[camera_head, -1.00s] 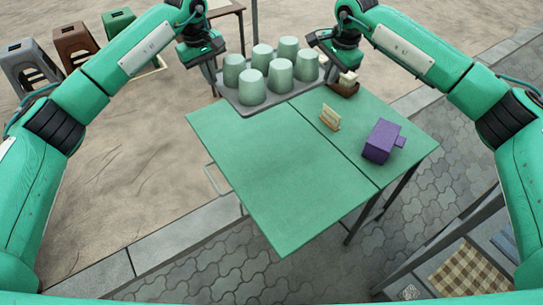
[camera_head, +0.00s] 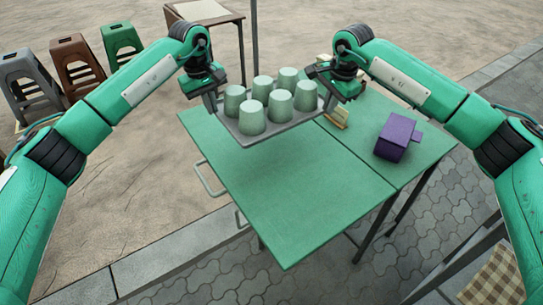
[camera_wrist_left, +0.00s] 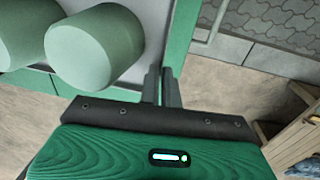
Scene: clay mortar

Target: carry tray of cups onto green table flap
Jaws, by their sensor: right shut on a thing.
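A grey tray (camera_head: 284,132) carries several pale green cups (camera_head: 252,117), all standing on it. The tray is over the far left part of the green table flap (camera_head: 300,200); I cannot tell how high above it. My left gripper (camera_head: 211,101) is shut on the tray's left end, and its fingers also show close together beside the cups in the left wrist view (camera_wrist_left: 162,85). My right gripper (camera_head: 328,98) is shut on the tray's right end. The grip points are partly hidden.
A purple box-like object (camera_head: 396,137) and a small cream-and-wood holder (camera_head: 338,117) stand on the table's right part. The near flap is bare. Stools (camera_head: 77,62) and another table (camera_head: 203,12) stand behind.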

